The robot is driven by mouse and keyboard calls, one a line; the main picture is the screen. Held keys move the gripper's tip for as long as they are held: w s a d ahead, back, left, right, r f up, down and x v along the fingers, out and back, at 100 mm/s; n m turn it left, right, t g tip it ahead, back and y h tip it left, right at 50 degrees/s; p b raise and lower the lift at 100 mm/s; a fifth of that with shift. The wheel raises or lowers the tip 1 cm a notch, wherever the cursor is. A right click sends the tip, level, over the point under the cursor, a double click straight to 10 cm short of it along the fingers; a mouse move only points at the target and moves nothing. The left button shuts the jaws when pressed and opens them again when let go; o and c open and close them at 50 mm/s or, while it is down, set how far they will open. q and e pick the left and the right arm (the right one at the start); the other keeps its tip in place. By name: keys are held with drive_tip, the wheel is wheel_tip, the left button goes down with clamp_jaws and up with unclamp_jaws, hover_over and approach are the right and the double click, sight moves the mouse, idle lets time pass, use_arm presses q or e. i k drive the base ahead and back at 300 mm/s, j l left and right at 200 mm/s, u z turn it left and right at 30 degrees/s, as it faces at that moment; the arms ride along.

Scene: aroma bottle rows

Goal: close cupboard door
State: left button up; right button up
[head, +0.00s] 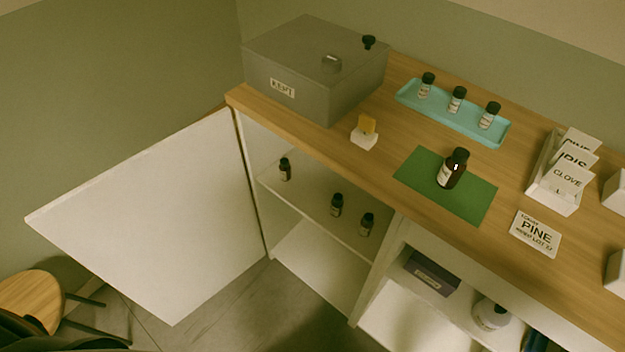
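The white cupboard door (150,215) stands wide open at the left of the head view, swung out from the left end of the wooden counter. Its hinge side meets the cupboard's left upright. The open cupboard shelf (310,205) bears a small dark bottle (285,169) at the left and two more, a middle bottle (336,205) and a right bottle (367,224). Neither of my grippers shows in this view, and nothing is seen touching the door.
A wooden stool (32,298) stands near the door's lower left. On the counter are a grey lidded box (300,85), a turquoise tray (408,98) with three bottles, a green mat (465,208) with a brown bottle (453,168), and a card holder (545,180). Floor shows below the door.

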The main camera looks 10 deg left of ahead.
sight(169, 225)
drive_tip(key=j+u, duration=0.45)
drive_tip(key=j, duration=0.25)
drive_tip(key=j+u, duration=0.45)
drive_tip(key=j, duration=0.25)
